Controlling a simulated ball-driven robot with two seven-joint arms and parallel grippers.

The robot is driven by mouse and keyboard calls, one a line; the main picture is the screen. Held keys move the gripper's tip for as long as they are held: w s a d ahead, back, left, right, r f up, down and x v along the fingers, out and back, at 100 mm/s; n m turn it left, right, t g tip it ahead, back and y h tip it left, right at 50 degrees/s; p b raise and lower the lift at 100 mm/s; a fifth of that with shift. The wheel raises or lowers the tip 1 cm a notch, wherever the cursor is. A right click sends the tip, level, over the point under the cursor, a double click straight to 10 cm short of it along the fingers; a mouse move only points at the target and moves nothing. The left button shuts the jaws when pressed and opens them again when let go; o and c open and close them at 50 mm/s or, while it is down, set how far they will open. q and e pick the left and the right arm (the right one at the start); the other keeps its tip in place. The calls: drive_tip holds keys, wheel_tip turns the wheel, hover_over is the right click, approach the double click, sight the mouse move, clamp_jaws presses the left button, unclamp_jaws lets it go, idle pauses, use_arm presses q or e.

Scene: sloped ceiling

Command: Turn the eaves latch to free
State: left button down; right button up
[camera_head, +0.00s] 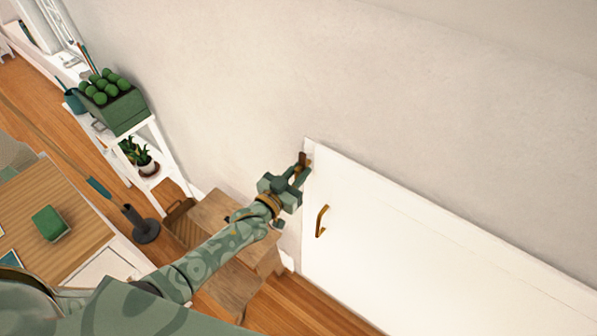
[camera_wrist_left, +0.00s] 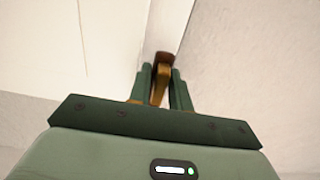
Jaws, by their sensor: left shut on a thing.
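The eaves latch (camera_head: 303,158) is a small brown-gold piece at the upper left corner of the white eaves door (camera_head: 400,240). My left gripper (camera_head: 299,172) reaches up to it from the lower left. In the left wrist view the latch (camera_wrist_left: 161,72) stands between the two green fingers of my left gripper (camera_wrist_left: 160,90), which are shut on it. Part of the latch is hidden by the fingers. A brass handle (camera_head: 321,221) sits on the door to the right of the gripper. My right gripper is not in view.
A wooden step stool (camera_head: 220,215) stands below my left arm. A white shelf (camera_head: 158,172) with a green planter box (camera_head: 122,110) and a potted plant stands to the left. A wooden table (camera_head: 85,215) is at the lower left. The wall above the door is clear.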

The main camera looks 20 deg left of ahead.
use_arm(q)
drive_tip(key=c, duration=1.5)
unclamp_jaws()
